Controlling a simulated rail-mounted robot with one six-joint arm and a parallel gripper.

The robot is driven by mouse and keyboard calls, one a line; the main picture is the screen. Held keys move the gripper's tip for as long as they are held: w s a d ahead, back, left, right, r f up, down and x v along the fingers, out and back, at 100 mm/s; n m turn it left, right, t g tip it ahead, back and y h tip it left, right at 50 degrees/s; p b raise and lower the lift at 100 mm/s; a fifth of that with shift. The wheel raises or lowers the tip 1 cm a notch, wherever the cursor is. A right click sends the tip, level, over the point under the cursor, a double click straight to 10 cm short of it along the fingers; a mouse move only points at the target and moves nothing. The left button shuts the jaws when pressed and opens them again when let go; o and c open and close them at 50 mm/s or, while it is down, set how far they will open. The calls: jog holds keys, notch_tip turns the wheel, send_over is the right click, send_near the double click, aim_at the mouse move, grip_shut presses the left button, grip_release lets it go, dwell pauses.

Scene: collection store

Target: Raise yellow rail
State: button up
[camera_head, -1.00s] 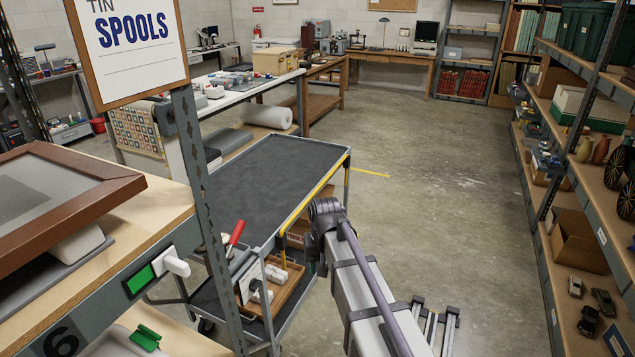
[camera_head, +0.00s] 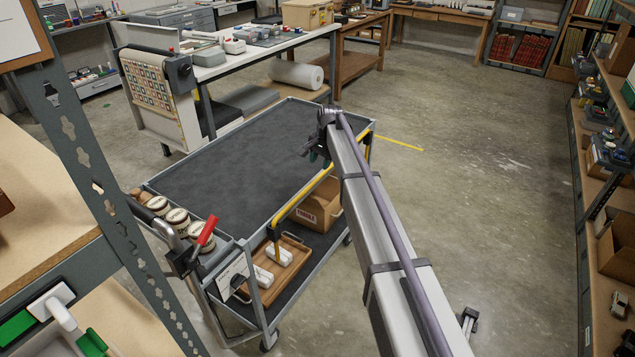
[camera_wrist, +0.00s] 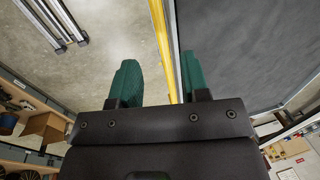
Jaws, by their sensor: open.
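The yellow rail (camera_head: 303,198) runs along the right long side of the grey cart (camera_head: 250,245), with a bent yellow leg going down at its near end. My gripper (camera_head: 316,155) is at the far half of that side, close to the rail; my arm partly hides the rail there. In the wrist view, my gripper (camera_wrist: 160,75) has its two green fingers apart, with the yellow rail (camera_wrist: 164,40) passing between them in the picture, nearer the right finger. I cannot tell whether the fingers reach down around it or touch it.
Shelving stands left and right; floor right of the cart is open.

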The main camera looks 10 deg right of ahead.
aim_at(316, 179)
jog(key=f+b, duration=0.4)
jog(key=f, duration=0.1)
jog(key=w+a+f+b, duration=0.1)
jog(key=f+b, duration=0.1)
jog(key=f, duration=0.1)
jog(key=shift+r, duration=0.1)
jog(key=shift+c, duration=0.2)
grip_shut()
